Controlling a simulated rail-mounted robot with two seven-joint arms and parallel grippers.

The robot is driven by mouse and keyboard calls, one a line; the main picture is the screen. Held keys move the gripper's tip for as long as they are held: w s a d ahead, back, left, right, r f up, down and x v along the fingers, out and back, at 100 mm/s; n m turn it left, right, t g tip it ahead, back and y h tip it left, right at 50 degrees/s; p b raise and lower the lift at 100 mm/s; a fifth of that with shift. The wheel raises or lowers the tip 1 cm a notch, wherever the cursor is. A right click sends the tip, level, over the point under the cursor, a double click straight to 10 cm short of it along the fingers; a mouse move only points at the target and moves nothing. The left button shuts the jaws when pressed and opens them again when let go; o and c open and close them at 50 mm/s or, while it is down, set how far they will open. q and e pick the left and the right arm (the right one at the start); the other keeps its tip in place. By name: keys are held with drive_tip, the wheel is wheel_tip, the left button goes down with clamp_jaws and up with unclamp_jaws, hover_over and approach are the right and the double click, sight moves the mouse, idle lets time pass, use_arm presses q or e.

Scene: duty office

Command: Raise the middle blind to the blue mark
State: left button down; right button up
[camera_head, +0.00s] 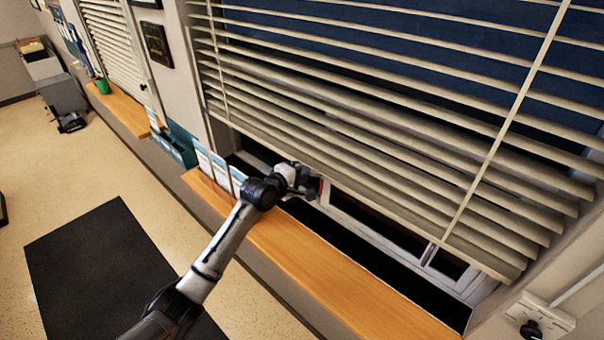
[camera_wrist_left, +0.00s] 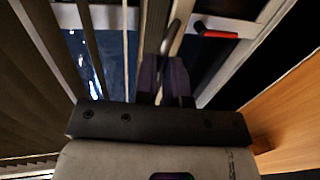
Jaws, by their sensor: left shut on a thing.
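The large blind (camera_head: 350,130) with beige slats fills the right of the head view. Its slats are bunched low and spread apart higher up, and its bottom edge hangs above the sill, leaving a gap. My left gripper (camera_head: 305,184) is at this bottom edge. In the left wrist view, its purple fingers (camera_wrist_left: 164,76) are shut at the beige bottom rail (camera_wrist_left: 153,32); a dark curved piece shows between them, and the exact contact is partly hidden. I cannot make out a blue mark. My right gripper is not in view.
A red-gripped window handle (camera_wrist_left: 215,33) is close to the fingers. The wooden sill (camera_head: 330,285) runs below the blind. Upright folders (camera_head: 215,168) stand at its left end. Another blind (camera_head: 113,40) hangs further left, and a wall control (camera_head: 533,322) is at lower right.

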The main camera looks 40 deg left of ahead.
use_arm(q)
drive_tip(key=c, duration=1.2)
unclamp_jaws()
drive_tip(key=b+v, duration=0.2)
drive_tip(key=v, duration=1.1)
drive_tip(key=shift+s, duration=0.35)
drive_tip(key=shift+r, duration=0.15)
